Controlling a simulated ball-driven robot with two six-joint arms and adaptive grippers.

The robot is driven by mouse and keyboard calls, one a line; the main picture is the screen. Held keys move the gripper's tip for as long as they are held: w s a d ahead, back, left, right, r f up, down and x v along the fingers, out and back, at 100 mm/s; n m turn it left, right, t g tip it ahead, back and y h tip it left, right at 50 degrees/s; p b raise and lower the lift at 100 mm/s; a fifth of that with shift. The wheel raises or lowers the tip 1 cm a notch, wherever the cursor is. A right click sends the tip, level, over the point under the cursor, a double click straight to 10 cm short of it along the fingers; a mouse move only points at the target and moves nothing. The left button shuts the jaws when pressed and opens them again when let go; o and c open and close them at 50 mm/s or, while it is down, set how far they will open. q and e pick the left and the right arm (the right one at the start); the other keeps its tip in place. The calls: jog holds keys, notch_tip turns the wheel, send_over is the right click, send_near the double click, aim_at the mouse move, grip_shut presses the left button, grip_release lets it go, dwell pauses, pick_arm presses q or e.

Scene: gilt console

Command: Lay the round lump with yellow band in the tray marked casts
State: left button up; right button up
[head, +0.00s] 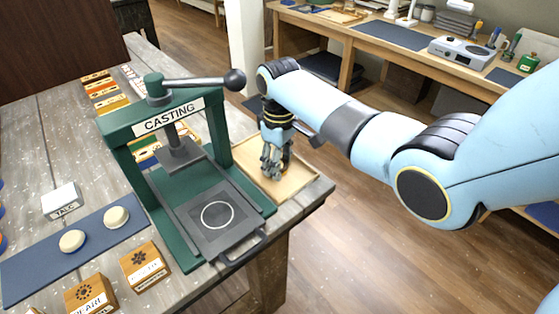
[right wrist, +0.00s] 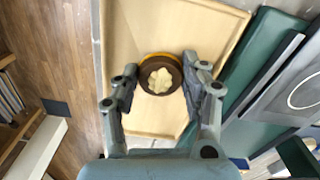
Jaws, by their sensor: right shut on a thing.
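The round lump with yellow band (right wrist: 161,73) is brown with a cream patch on its upper face. It sits between the fingers of my right gripper (right wrist: 158,76) in the right wrist view, over the pale wooden tray (right wrist: 135,33). In the head view my right gripper (head: 273,170) points down into the tray (head: 298,178), and the fingers mostly hide the lump. I cannot tell whether the lump touches the tray floor. No casts marking is readable on the tray. My left gripper is not in view.
The green press marked CASTING (head: 172,118) stands close beside the tray, its handle knob (head: 235,79) reaching toward my right arm. Two pale round lumps lie on a blue mat (head: 98,240). A TALC block (head: 62,200) and wooden boxes (head: 145,265) stand at left.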

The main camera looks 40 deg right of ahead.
jog(key=shift+f, duration=0.1)
jog(key=o, duration=1.1)
notch_tip(320, 180, up, 12)
jog(key=shift+s, duration=0.1)
